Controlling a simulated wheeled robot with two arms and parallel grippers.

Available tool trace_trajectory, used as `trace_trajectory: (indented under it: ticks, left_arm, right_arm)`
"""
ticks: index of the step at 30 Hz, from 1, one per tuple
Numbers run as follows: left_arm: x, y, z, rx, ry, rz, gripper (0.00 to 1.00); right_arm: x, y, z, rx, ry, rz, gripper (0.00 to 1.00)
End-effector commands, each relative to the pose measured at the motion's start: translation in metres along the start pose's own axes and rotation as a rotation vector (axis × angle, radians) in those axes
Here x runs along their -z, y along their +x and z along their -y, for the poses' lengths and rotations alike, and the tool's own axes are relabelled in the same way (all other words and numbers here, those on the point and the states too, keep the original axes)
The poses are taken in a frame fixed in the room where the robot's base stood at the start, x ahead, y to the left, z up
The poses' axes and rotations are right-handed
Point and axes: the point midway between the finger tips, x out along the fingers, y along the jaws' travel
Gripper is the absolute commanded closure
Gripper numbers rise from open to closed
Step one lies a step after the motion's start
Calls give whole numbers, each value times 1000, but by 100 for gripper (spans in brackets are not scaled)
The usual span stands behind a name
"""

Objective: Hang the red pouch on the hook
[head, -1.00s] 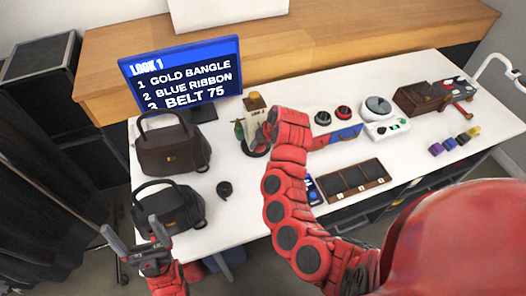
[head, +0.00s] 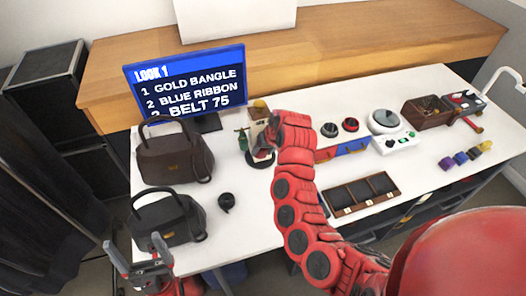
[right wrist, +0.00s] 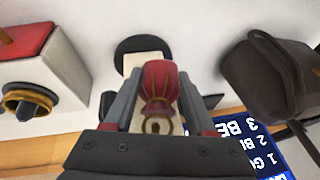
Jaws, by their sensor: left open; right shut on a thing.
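The red pouch (right wrist: 160,80) shows in the right wrist view between the two fingers of my right gripper (right wrist: 158,72), which is shut on it. A small ring shows at its near end. In the head view my right wrist hides the pouch and fingertips. A stand with a pale upright (head: 258,122) and a dark round base (head: 262,158) is beside my right wrist. A dark round base (right wrist: 133,46) with a pale part shows just beyond the pouch in the wrist view. I cannot make out the hook itself. My left gripper (head: 134,250) is open and empty near the front-left table edge.
Two dark handbags (head: 175,155) stand on the left of the white table (head: 230,235). A small green object (head: 242,138) is close to the stand. A screen (head: 187,82) stands behind. A compartment tray (head: 362,194) and a dial scale (head: 388,122) are to the right.

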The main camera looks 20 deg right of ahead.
Motion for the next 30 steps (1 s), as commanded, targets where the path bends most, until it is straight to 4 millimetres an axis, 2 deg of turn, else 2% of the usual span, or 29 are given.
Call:
trace_trajectory:
  ticks: [11, 12, 17, 18, 30]
  left_arm:
    - [0, 0, 0, 0, 0, 0, 9]
    - [0, 0, 0, 0, 0, 0, 9]
    - [0, 0, 0, 0, 0, 0, 9]
    - [0, 0, 0, 0, 0, 0, 9]
    - [0, -2, 0, 0, 0, 0, 9]
  right_arm:
    - [0, 0, 0, 0, 0, 0, 98]
    - [0, 0, 0, 0, 0, 0, 41]
    - [0, 0, 0, 0, 0, 0, 12]
    - [0, 0, 0, 0, 0, 0, 9]
    - [1, -6, -1, -2, 1, -4, 9]
